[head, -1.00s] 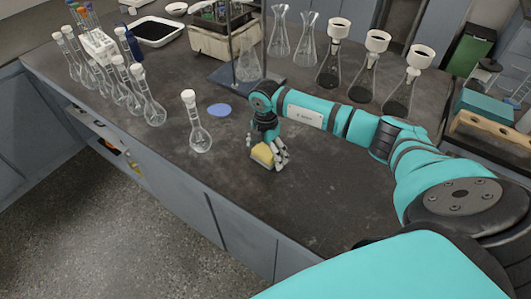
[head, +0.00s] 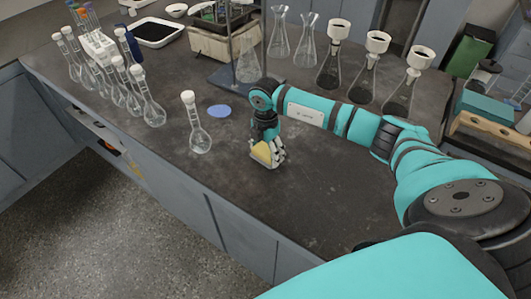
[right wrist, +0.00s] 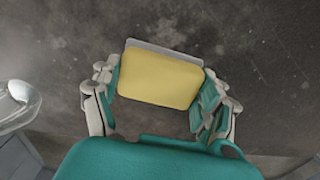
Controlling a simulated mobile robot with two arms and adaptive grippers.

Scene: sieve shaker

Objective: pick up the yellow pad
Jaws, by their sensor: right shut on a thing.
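The yellow pad (head: 263,153) is between the fingers of my right gripper (head: 266,157) over the dark bench top. In the right wrist view the yellow pad (right wrist: 160,78) shows its broad face, with a grey strip along its far edge. The fingers of my right gripper (right wrist: 160,95) are shut on it from both sides. In the head view the pad looks tilted; whether its underside touches the bench is hidden. My left gripper is not in view.
A stoppered flask (head: 197,125) stands alone left of the gripper, near a blue disc (head: 219,111). Several more flasks stand at the left. Flasks with white funnels (head: 370,70) stand at the back right. The bench top (head: 215,170) is clear in front of the gripper.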

